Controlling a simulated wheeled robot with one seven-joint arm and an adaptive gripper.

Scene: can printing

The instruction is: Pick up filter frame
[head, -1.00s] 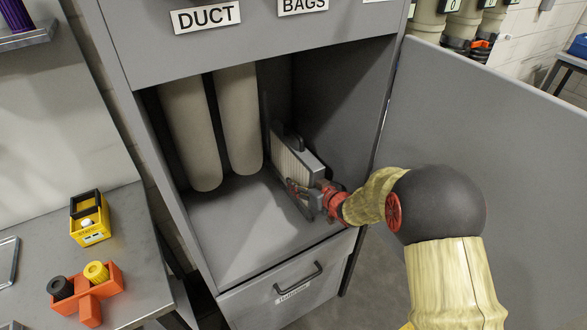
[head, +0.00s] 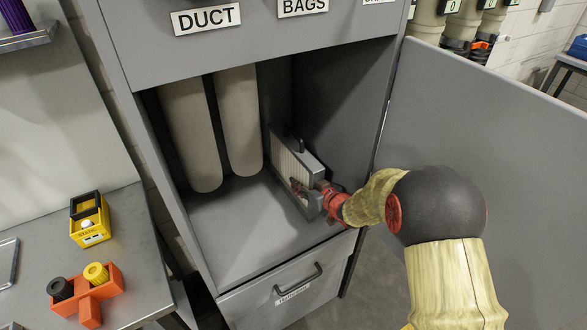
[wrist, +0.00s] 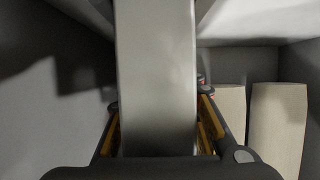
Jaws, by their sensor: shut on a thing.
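The filter frame (head: 306,164) is a grey box-like panel with pale pleats on its left face and a dark handle on top. It stands upright on the floor of the open cabinet, at the right side. My gripper (head: 308,194) is at its near end, shut on it, with a finger along the pleated face. In the wrist view the grey edge of the filter frame (wrist: 156,80) runs up between my two fingers (wrist: 158,135). The far finger is hidden by the frame in the head view.
Two long beige filter bags (head: 240,122) hang inside the cabinet (head: 225,235), left of the frame. The open door (head: 480,130) stands to the right of my arm. A drawer (head: 285,295) is below. A side bench (head: 120,260) at left holds a yellow device and an orange holder.

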